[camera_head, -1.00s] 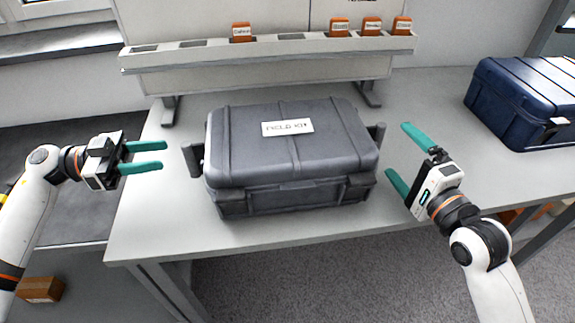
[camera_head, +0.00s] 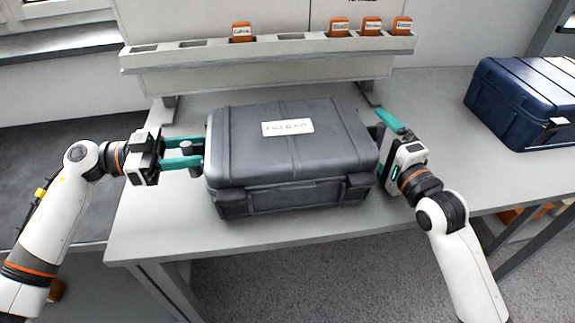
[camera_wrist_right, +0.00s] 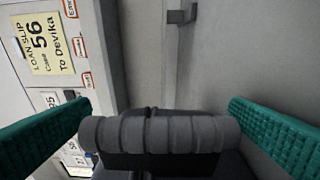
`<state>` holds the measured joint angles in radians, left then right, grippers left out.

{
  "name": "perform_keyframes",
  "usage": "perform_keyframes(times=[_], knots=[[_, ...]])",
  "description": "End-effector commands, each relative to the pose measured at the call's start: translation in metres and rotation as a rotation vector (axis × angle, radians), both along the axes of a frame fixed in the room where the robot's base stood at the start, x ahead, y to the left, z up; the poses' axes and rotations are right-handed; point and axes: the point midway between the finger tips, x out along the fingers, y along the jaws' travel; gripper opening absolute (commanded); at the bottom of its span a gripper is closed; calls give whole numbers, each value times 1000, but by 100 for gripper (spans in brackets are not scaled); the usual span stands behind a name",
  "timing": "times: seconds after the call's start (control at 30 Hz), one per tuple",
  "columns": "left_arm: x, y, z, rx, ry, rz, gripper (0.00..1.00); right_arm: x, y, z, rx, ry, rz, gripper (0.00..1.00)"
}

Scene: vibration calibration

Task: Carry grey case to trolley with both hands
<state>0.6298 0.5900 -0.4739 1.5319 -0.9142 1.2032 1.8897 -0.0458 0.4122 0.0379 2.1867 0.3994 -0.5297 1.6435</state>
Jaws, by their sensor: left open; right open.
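The grey case (camera_head: 290,155) lies closed on the grey table, with a white label on its lid and a handle on each short side. My left gripper (camera_head: 196,152) is open at the left handle, its teal fingers on either side of it. My right gripper (camera_head: 381,146) is open at the right handle; the case side partly hides its fingers. In the right wrist view the ribbed dark handle (camera_wrist_right: 160,134) lies between the two teal fingers, with gaps visible. I cannot make out a trolley in these frames.
A blue case (camera_head: 520,105) stands on the table (camera_head: 290,226) at the right. Behind the grey case is a rack (camera_head: 265,55) with several orange labelled blocks. A yellow loan slip (camera_wrist_right: 42,45) reads 56, To Devika. The table front is clear.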

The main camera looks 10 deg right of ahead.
Motion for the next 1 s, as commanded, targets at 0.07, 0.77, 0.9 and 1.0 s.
perform_keyframes(times=[0.07, 0.77, 0.9, 1.0], knots=[[0, 0, 0, 0, 0, 0, 41, 0, 0, 0, 0, 0, 0, 98], [0, 1, 2, -2, -2, 1, 0, 0, 0, 2, 0, -4, 0, 19], [0, 1, 5, -2, -2, 1, 0, 0, 0, 5, 0, -4, 0, 19], [0, 1, 11, -2, -2, 2, 0, 0, 0, 12, 0, -4, 0, 19]])
